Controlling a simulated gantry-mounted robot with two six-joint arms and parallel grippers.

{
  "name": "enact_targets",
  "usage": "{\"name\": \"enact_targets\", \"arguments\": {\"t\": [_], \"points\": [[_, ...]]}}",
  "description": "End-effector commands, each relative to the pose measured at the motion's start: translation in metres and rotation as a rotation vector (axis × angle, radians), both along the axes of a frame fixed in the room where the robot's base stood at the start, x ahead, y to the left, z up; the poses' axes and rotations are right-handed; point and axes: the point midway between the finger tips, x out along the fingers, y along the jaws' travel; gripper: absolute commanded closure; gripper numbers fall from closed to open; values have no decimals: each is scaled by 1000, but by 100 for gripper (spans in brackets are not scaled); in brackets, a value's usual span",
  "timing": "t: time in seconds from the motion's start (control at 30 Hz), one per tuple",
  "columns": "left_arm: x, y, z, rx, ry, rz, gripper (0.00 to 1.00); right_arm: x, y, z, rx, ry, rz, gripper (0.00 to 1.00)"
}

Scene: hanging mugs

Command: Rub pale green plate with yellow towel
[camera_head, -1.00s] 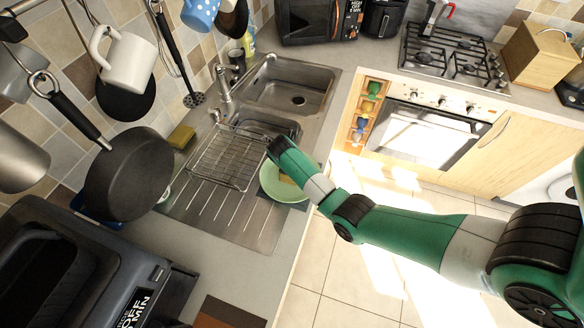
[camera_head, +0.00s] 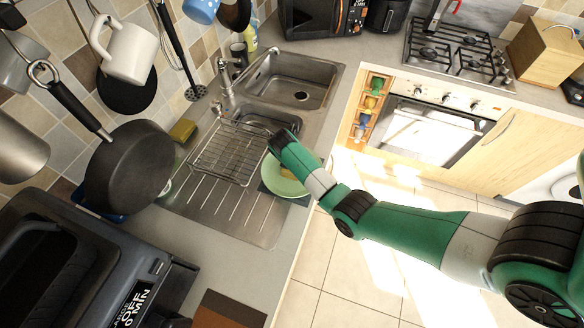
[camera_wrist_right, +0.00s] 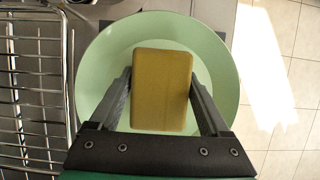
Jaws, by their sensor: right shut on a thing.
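The pale green plate (camera_head: 276,183) lies at the right edge of the sink's drainboard, partly hidden by my right arm in the head view. In the right wrist view the plate (camera_wrist_right: 222,75) fills the middle. The yellow towel (camera_wrist_right: 162,90) looks like a folded block between the fingers of my right gripper (camera_wrist_right: 162,88), which is shut on it. The towel is over the plate's middle; whether it touches the surface cannot be told. My left gripper is not in view.
A wire dish rack (camera_head: 228,152) stands left of the plate, close to my right wrist. The steel drainboard (camera_head: 215,208) is bare in front of it. Pans and mugs, including a black pan (camera_head: 130,170), hang at the left. The floor is open to the right.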

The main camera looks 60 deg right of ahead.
Motion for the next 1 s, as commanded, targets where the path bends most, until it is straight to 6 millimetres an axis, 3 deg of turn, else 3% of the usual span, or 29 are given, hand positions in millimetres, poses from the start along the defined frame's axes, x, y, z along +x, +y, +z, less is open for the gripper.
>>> {"name": "enact_targets", "arguments": {"t": [0.33,0.5,0.7,1.0], "points": [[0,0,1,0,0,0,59,-1,0,0,2,3,1,64],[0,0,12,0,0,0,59,-3,16,2,3,4,3,64],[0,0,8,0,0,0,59,-5,31,0,2,2,0,64],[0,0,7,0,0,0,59,-4,29,1,1,1,0,64]]}}
